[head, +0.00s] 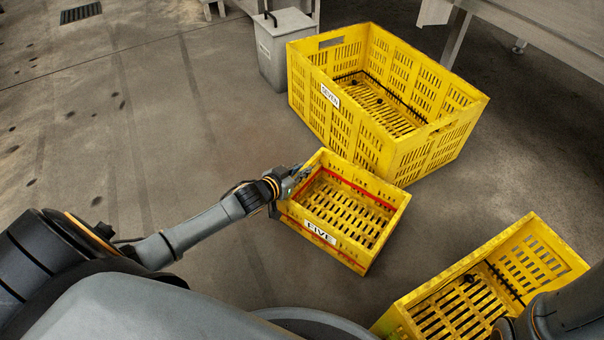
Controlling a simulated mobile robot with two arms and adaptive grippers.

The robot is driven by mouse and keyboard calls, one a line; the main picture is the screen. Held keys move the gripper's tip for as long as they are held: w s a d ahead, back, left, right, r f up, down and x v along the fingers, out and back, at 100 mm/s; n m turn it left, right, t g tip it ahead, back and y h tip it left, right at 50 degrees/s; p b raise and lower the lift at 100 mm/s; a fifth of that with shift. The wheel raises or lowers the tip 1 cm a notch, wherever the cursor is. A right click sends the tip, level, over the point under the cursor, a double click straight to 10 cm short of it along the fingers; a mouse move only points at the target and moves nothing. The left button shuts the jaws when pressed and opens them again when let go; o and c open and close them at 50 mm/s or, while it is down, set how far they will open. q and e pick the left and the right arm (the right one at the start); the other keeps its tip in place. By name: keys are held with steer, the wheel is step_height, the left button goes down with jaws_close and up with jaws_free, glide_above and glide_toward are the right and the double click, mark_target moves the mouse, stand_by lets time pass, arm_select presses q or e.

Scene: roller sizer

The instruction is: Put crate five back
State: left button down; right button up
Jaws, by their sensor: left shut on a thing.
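Crate five (357,247) is a small yellow slatted crate with a white FIVE label on its near side and a red stripe around it. It looks empty and sits just in front of the big crate; I cannot tell whether it rests on the floor. My left gripper (296,177) is shut on its left rim, near the far left corner. The fingertips are small and partly hidden against the crate wall. My right gripper is not in view; only part of my right arm shows at the lower right.
A big yellow crate labelled SEVEN (422,160) stands right behind crate five, with a few small dark objects inside. Another yellow crate (414,300) is at the lower right, with dark bits inside. A grey bin (282,50) and metal frames stand at the back. The left floor is clear.

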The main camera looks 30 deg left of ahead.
arm_select(q)
steer(key=shift+r, duration=0.1)
steer(key=c, duration=1.4)
jaws_free()
